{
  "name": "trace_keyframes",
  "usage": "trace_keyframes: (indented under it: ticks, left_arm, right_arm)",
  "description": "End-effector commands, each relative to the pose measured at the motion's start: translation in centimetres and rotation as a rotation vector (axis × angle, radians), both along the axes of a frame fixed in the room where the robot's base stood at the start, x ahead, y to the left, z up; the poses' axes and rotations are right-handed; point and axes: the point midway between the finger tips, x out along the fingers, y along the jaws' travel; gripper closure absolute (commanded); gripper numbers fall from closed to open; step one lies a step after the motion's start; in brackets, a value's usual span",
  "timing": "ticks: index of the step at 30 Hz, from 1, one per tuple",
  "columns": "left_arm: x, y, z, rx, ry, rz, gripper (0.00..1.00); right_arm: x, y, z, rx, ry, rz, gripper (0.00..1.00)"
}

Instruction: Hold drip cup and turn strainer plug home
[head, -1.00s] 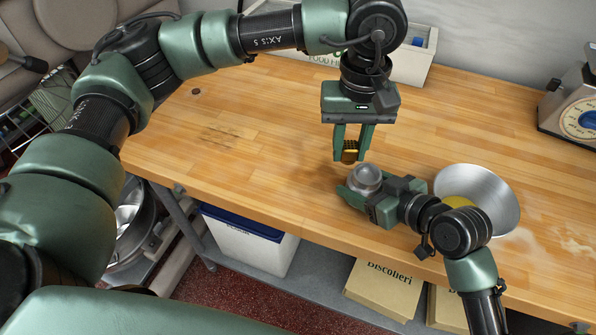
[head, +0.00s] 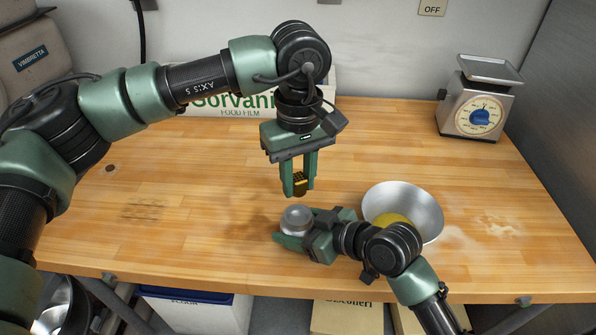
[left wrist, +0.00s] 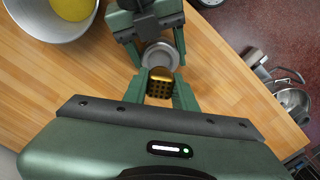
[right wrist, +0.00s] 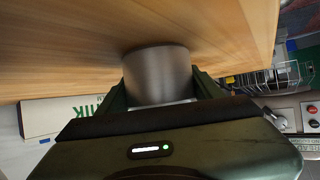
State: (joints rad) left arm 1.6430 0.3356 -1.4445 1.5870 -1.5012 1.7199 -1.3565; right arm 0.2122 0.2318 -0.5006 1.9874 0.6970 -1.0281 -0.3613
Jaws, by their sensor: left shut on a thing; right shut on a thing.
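The drip cup (head: 297,218) is a small grey metal cup standing upright near the front of the wooden table. My right gripper (head: 292,231) is shut around it from the right; the cup's grey wall fills the middle of the right wrist view (right wrist: 157,75). The strainer plug (head: 300,184) is a small brass-coloured piece with a perforated dark grid. My left gripper (head: 300,187) points down and is shut on it, above the cup. In the left wrist view the plug (left wrist: 160,84) shows in front of the cup's rim (left wrist: 160,55), apparently apart from it.
A metal bowl (head: 425,205) with yellow dough (head: 392,219) stands right of the cup, behind my right arm. A kitchen scale (head: 477,110) is at the back right. A white box (head: 250,100) stands at the back. The table's left part is clear.

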Motion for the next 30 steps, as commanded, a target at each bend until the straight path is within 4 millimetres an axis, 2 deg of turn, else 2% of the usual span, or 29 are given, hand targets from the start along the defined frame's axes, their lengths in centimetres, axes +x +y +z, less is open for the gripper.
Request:
trace_keyframes:
  ticks: [9,15,30]
  left_arm:
    - [-0.1,0.1,-3.2,0.001,0.003,0.0,1.0]
    - [0.0,0.0,-4.5,-0.001,0.001,0.001,1.0]
    - [0.0,0.0,-5.0,0.001,0.001,0.0,1.0]
  right_arm:
    - [-0.1,0.1,0.0,0.001,0.002,0.001,0.83]
    - [-0.1,0.1,0.0,0.001,0.002,0.001,0.83]
    - [-0.1,0.1,0.0,0.001,0.002,0.001,0.83]
